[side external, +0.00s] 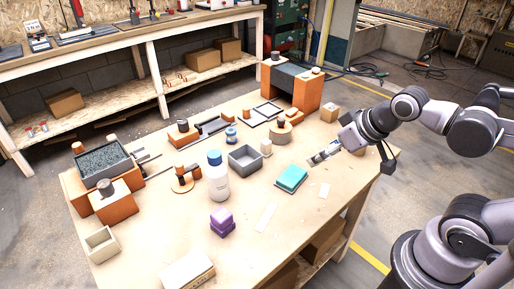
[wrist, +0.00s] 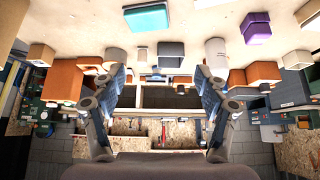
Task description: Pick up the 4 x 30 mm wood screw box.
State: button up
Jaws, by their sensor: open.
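I cannot read any label, so I cannot tell for sure which item is the 4 x 30 mm wood screw box. Small candidates are a tan box (side external: 329,113) near the table's back right edge, and a small beige block (side external: 266,147) beside the grey bin. The tan box seems to show at the left of the wrist view (wrist: 41,53), and the beige block near its middle (wrist: 142,54). My gripper (side external: 323,155) is over the right part of the table, past the teal box (side external: 291,178). In the wrist view its fingers (wrist: 160,92) are spread, with nothing held between them.
Purple boxes (side external: 222,221) and a white box (side external: 187,271) are nearer the front. An orange stand (side external: 307,93) rises at the back. The front right tabletop is mostly clear.

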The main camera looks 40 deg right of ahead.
jog(key=w+d+r+m+g+h, duration=0.2)
jog(key=w+d+r+m, duration=0.35)
jog(key=w+d, duration=0.35)
jog(key=m+g+h, duration=0.2)
jog(key=m+g, duration=0.3)
jog(key=m, duration=0.8)
send_over(331, 107)
jog(key=a, duration=0.3)
notch_tip(331, 107, down, 12)
jog(key=r, duration=0.1)
jog(key=shift+n+h, duration=0.25)
jog(key=shift+h, duration=0.05)
jog(key=x, duration=0.5)
jog(key=shift+w+f, duration=0.2)
jog(key=shift+f, duration=0.05)
jog(key=shift+s+a+x, duration=0.1)
jog(key=shift+a+x, duration=0.1)
jog(key=shift+x, duration=1.15)
jog(key=shift+s+a+x, duration=0.15)
jog(key=shift+a+x, duration=0.05)
jog(key=shift+x, duration=1.15)
jog(key=shift+f, duration=0.1)
jog(key=c, duration=1.4)
